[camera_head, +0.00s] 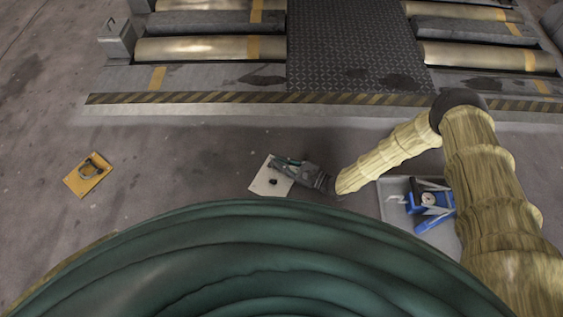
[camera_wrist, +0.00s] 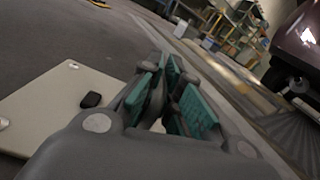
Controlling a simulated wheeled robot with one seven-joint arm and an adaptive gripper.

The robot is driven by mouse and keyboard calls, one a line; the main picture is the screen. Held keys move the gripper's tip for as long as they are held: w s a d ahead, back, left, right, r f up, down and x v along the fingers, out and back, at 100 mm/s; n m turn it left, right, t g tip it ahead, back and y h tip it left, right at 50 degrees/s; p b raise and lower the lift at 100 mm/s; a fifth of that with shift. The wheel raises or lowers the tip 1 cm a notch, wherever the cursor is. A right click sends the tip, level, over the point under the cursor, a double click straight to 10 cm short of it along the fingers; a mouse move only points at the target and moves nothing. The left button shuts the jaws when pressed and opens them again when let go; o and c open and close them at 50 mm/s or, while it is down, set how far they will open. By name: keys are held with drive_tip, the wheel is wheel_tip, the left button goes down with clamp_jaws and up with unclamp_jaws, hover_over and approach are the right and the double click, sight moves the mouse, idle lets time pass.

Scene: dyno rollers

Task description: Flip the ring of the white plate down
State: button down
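The white plate (camera_head: 262,187) lies on the floor below the rollers, just left of my gripper (camera_head: 280,162). In the wrist view the plate (camera_wrist: 42,112) spreads to the left of my gripper (camera_wrist: 166,66), with a small dark block (camera_wrist: 92,99) and pale round spots on it. The teal-padded fingers reach over the plate's far right part, their tips close together. A narrow grey shape shows between the fingers; I cannot tell if it is the ring or a finger part. I cannot make out the ring clearly in either view.
A yellow plate (camera_head: 77,185) with a dark ring-like part lies at the left. A grey tray (camera_head: 392,208) with a blue device (camera_head: 436,211) stands right of my gripper, near my arm. The striped roller edge (camera_head: 220,98) crosses behind.

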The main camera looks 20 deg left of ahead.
idle(0.3)
drive_tip(key=s+n, duration=0.1)
drive_tip(key=n, duration=0.1)
drive_tip(key=s+n, duration=0.1)
drive_tip(key=n, duration=0.1)
drive_tip(key=shift+a+f, duration=0.15)
drive_tip(key=shift+a, duration=0.05)
drive_tip(key=shift+s+a+f+n, duration=0.1)
drive_tip(key=shift+s+f+n, duration=0.25)
drive_tip(key=shift+n, duration=0.55)
drive_tip(key=shift+s+a+f+n, duration=0.15)
drive_tip(key=shift+s+n, duration=0.25)
drive_tip(key=shift+n, duration=0.5)
drive_tip(key=shift+s+d+f+n, duration=0.1)
drive_tip(key=shift+s+f+n, duration=0.25)
drive_tip(key=shift+n, duration=0.55)
drive_tip(key=shift+s+r, duration=0.1)
drive_tip(key=c, duration=1.7)
unclamp_jaws()
drive_tip(key=shift+o, duration=0.9)
drive_tip(key=d, duration=0.4)
drive_tip(key=s+d, duration=0.1)
drive_tip(key=d, duration=0.3)
drive_tip(key=s+d, duration=0.1)
drive_tip(key=d, duration=0.2)
drive_tip(key=shift+d, duration=0.4)
